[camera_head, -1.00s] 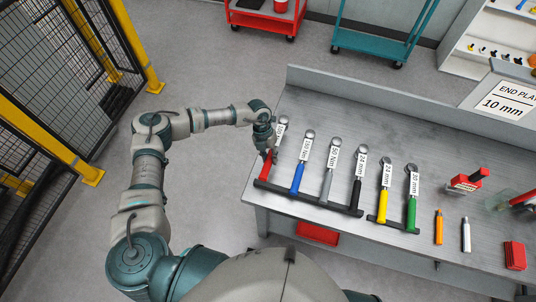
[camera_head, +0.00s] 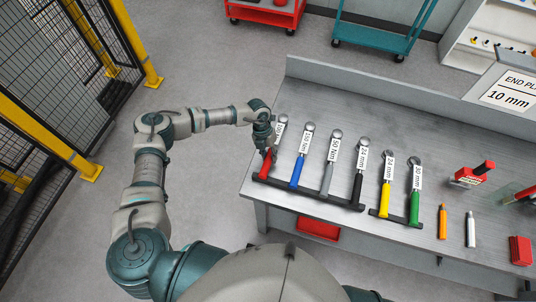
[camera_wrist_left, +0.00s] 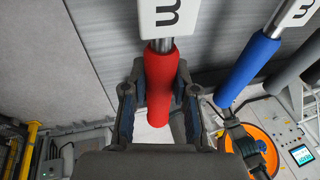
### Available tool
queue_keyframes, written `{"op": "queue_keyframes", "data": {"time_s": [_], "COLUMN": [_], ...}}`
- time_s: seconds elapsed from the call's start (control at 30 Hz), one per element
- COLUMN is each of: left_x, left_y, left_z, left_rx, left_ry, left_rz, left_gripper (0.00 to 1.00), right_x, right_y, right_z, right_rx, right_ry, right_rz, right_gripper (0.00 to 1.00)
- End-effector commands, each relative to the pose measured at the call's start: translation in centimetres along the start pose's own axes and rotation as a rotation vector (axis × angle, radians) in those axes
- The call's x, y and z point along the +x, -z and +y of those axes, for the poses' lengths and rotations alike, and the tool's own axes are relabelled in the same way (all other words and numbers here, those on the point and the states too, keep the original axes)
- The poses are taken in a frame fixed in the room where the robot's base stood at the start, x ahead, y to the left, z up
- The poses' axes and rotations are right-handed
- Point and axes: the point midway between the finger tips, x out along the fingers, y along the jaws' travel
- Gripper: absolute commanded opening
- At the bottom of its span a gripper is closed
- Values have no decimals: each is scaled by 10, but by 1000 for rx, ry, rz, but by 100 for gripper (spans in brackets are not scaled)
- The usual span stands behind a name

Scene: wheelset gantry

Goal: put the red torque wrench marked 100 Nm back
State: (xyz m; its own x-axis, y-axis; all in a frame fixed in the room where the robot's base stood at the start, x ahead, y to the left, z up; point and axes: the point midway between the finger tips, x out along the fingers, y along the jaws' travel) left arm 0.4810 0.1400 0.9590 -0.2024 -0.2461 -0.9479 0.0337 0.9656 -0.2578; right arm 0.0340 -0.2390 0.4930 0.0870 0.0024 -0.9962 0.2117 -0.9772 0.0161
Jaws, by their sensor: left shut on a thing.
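The red torque wrench (camera_head: 266,168) is at the left end of the row of wrenches on the bench, with its red handle toward the front edge. Its white label is partly hidden by my gripper in the head view. My left gripper (camera_head: 267,152) is shut on the red handle. In the left wrist view the fingers (camera_wrist_left: 160,100) are on both sides of the red handle (camera_wrist_left: 162,72). The handle end is by the left end of the black rack (camera_head: 309,196); I cannot tell whether it is fully seated. My right gripper is not in view.
A blue-handled wrench (camera_head: 298,171) stands close to the right, then grey (camera_head: 327,178) and black (camera_head: 357,188) ones. Yellow (camera_head: 386,199) and green (camera_head: 414,207) wrenches sit on a second rack. The bench's front left edge is close to my gripper.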

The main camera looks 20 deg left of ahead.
Motion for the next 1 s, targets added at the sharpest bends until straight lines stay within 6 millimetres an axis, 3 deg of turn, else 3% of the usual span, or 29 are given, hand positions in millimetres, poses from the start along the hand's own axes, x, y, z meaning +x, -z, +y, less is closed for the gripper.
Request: {"op": "queue_keyframes", "data": {"time_s": [0.17,0.2,0.3,0.67,0.77,1.0], "left_x": [3,3,3,-1,-16,-69], "left_y": [-1,-1,-1,-1,-2,-2], "left_z": [2,2,3,3,3,2], "left_rx": [1,1,1,0,0,0], "left_ry": [2,3,3,2,3,2], "left_rz": [-1,-1,-1,0,-2,-3], "left_gripper": [0,35,57,57,57,57], "right_x": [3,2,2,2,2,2], "right_y": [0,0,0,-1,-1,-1], "right_z": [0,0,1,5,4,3], "right_rx": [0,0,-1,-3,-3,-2], "right_ry": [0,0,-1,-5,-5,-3], "right_rz": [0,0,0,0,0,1], "right_gripper": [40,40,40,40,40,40]}}
